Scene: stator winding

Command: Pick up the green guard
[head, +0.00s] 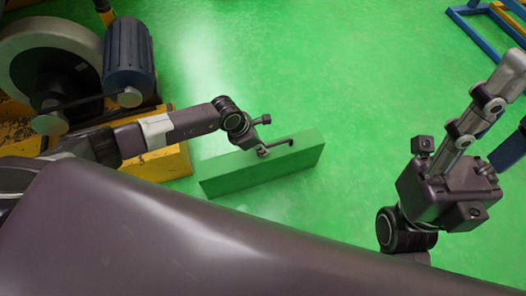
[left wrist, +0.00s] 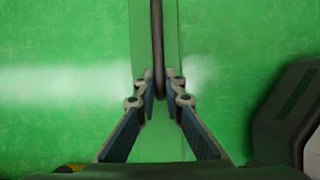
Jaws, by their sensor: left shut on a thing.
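The green guard (head: 262,168) is a long box-like piece low over the green floor in the head view, with a thin dark handle bar (head: 283,144) on its top. My left gripper (head: 262,151) is at the handle, above the guard's top. In the left wrist view the gripper's two fingers (left wrist: 161,98) are closed in on the dark handle (left wrist: 158,45), with the guard's green top (left wrist: 173,40) below. Whether the guard touches the floor is hard to tell. My right gripper (head: 490,105) is at the right, far from the guard; its fingertips are not clear.
A machine with a large grey wheel (head: 30,48) and a blue motor (head: 128,60) stands on a yellow base (head: 165,160) at the left, close to the guard. A blue frame (head: 480,35) is at the upper right. The middle floor is clear.

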